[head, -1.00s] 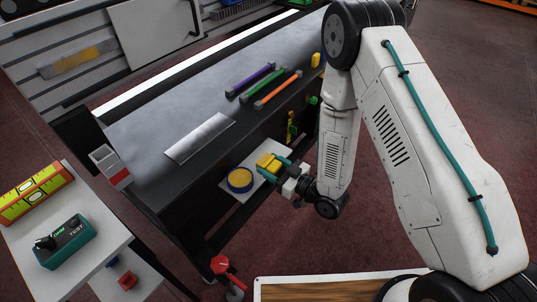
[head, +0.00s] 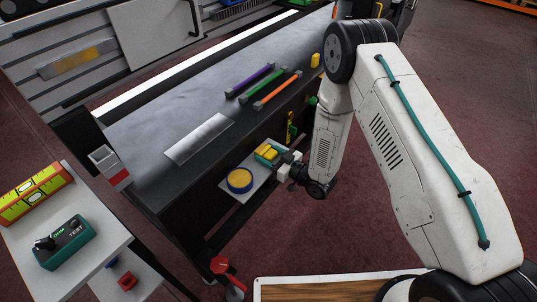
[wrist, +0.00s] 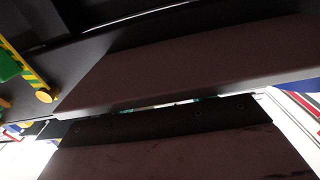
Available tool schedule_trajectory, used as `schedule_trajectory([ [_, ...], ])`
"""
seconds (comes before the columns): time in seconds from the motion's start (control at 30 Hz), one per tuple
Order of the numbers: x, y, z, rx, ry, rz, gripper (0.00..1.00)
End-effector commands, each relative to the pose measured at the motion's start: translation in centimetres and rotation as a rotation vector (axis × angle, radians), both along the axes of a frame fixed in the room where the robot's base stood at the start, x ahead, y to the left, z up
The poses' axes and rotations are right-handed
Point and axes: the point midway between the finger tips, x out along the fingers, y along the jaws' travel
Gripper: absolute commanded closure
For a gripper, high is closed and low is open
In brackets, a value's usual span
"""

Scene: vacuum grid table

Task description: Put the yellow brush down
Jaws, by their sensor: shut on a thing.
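The yellow brush (head: 267,152) is in my gripper (head: 268,154) in the head view, with the teal fingers shut about it. It is at the side of the dark table, over or on a small pale shelf (head: 235,197). I cannot tell whether the brush touches the shelf. In the wrist view, large dark brown and black surfaces fill most of the picture, and the brush cannot be made out there.
A round yellow and blue thing (head: 240,180) sits on the shelf, left of the brush. The dark tabletop (head: 225,105) holds a metal plate (head: 199,138) and purple, green and orange handled bars. A white side table (head: 105,232) stands at left.

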Motion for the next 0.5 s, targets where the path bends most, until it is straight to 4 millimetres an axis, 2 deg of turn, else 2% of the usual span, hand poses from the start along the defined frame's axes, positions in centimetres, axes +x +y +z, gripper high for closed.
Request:
schedule_trajectory([
  [0.13,-0.02,0.00,-0.26,-0.001,0.001,0.000,0.64],
  [0.17,-0.02,0.00,-0.29,0.000,0.000,0.000,0.43],
  [0.23,-0.02,0.01,-0.25,0.000,0.000,0.000,0.24],
  [0.5,-0.03,0.01,-0.21,-0.001,0.001,0.000,0.24],
])
